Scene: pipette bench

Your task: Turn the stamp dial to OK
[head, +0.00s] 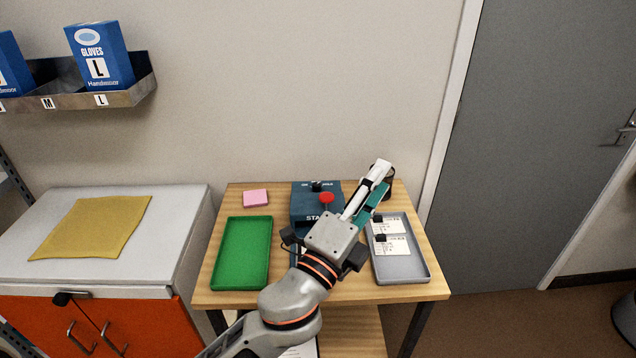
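The stamp (302,205) is a dark blue box at the back middle of the wooden table. A small black dial (317,186) sits on its top at the back, between small white lettering on either side. Which way the dial points is too small to tell. A red knob (326,198) stands in front of it. My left gripper (333,238) is over the table in front of the stamp and hides part of its lettered front. My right gripper is not in view.
An empty green tray (243,253) lies left and a grey tray (408,267) with white cards lies right. A pink pad (256,198) lies back left. A yellow cloth (92,226) covers the neighbouring cabinet (160,262).

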